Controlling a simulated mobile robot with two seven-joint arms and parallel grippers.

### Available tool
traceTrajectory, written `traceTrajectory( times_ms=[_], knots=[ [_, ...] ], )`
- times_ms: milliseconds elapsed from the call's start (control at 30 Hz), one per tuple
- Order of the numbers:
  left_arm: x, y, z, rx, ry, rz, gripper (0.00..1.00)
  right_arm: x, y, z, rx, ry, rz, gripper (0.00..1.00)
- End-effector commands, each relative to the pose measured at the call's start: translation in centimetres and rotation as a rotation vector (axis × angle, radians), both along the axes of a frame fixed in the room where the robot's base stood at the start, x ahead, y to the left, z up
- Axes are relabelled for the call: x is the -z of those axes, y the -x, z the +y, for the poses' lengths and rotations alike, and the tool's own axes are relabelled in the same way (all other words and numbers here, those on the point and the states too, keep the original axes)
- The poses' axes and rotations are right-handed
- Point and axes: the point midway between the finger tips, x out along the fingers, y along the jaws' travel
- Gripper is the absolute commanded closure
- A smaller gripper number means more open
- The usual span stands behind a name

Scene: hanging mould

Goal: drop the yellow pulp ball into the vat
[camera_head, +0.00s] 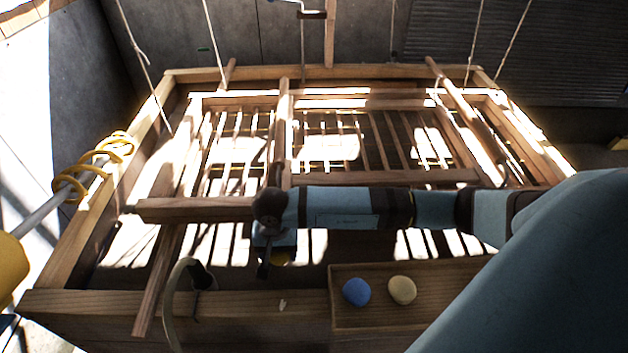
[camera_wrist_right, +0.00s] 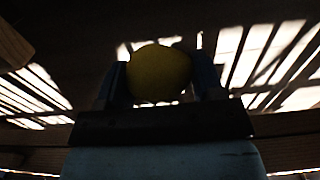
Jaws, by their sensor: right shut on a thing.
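My right gripper (camera_head: 272,266) reaches in from the right over the near part of the large wooden vat (camera_head: 60,262). It is shut on the yellow pulp ball (camera_wrist_right: 160,73), which sits between the two fingers in the right wrist view. In the head view only a small dark-yellow part of the ball (camera_head: 281,258) shows below the wrist. The ball is above the vat's interior, inside its near rim; its exact height is hard to tell. My left gripper is not in view.
A wooden tray (camera_head: 455,272) on the near rim holds a blue ball (camera_head: 356,291) and a beige ball (camera_head: 402,290). A slatted wooden frame (camera_head: 380,178) spans the vat, with ropes above. A curved grey handle (camera_head: 171,300) stands by the near rim, left of my gripper.

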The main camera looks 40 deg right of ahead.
Motion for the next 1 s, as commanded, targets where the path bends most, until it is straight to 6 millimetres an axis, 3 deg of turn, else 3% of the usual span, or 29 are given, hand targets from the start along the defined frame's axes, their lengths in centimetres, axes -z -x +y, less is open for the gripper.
traceTrajectory(
  times_ms=[333,367,467,500,800,1000],
  knots=[
    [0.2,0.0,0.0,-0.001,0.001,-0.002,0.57,0.6,-0.1,0.0,-0.001,0.000,-0.001,0.64],
    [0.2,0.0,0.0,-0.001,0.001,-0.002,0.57,0.6,-0.1,0.0,-0.001,0.000,-0.001,0.34],
    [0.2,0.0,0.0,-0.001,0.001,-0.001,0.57,0.6,-0.1,0.0,-0.001,0.000,-0.001,0.11],
    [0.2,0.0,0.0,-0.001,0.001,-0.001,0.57,0.6,0.0,0.0,-0.001,0.000,-0.001,0.09],
    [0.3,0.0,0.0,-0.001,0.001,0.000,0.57,0.4,-0.1,0.0,-0.001,-0.001,-0.002,0.09],
    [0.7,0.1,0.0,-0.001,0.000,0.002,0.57,-2.4,-0.2,0.0,-0.003,0.001,-0.006,0.09]
  ],
)
